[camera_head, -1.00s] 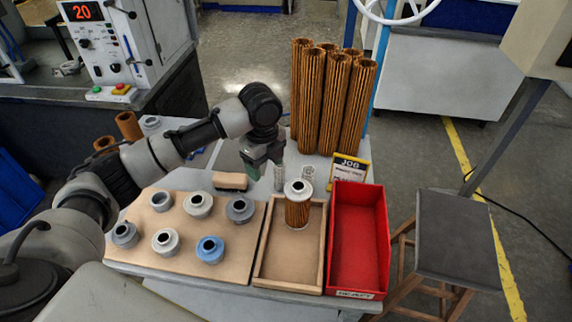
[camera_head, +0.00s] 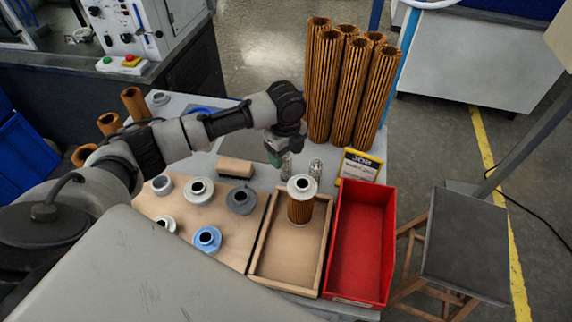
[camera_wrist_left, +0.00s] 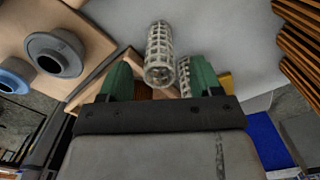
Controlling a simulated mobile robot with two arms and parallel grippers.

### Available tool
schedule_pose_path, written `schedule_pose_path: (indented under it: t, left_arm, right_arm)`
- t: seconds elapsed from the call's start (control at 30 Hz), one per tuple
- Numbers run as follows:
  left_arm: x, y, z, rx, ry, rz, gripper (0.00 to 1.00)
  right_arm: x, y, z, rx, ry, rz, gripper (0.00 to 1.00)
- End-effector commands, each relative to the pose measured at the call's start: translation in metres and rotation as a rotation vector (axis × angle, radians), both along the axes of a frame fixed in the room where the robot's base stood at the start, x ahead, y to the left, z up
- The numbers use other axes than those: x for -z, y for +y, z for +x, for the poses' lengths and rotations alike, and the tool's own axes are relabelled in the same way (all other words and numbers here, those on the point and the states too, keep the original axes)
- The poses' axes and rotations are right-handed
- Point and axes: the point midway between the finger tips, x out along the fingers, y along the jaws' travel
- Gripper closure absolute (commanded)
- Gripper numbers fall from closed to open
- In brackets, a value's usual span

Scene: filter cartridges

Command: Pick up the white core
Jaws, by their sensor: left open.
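Two white perforated cores stand on the grey table top behind the wooden tray: the left core (camera_head: 286,165) and the right core (camera_head: 316,168). My left gripper (camera_head: 275,158) is beside the left core in the head view, pointing down. In the left wrist view my left gripper (camera_wrist_left: 160,82) is open, its green fingers apart. One white core (camera_wrist_left: 160,50) shows beyond the gap between them, and I cannot tell whether it touches a finger. The other core (camera_wrist_left: 185,72) is partly hidden by the right finger. My right gripper is not in view.
The wooden tray (camera_head: 252,272) holds a brown pleated filter (camera_head: 300,211) with a pale cap. A red bin (camera_head: 345,290) stands at its right. Tall brown pleated tubes (camera_head: 352,95) stand behind the cores. Grey and blue caps sit on the board (camera_head: 222,232) at left, near a brush (camera_head: 235,168).

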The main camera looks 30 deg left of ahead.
Motion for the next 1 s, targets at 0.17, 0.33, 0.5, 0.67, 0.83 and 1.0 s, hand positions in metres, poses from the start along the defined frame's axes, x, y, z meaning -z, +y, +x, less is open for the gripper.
schedule_pose_path:
  t: [0.17,0.33,0.5,0.67,0.83,1.0]
  left_arm:
    - [0.027,0.000,-0.001,-0.001,0.003,0.001,0.36]
    - [0.036,0.000,0.000,0.001,0.001,0.001,0.36]
    - [0.036,0.000,0.000,0.001,0.000,0.001,0.36]
    - [0.036,0.000,0.000,0.000,0.000,0.001,0.60]
    - [0.036,0.000,0.000,0.000,0.000,0.001,0.86]
    - [0.036,0.000,0.000,0.000,0.000,0.001,0.88]
  right_arm:
    - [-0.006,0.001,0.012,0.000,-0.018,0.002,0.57]
    - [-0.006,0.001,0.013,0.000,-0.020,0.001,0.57]
    - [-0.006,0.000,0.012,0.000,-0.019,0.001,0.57]
    - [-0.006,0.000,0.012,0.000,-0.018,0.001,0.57]
    - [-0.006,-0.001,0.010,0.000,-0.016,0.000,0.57]
    - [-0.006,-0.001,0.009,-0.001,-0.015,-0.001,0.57]
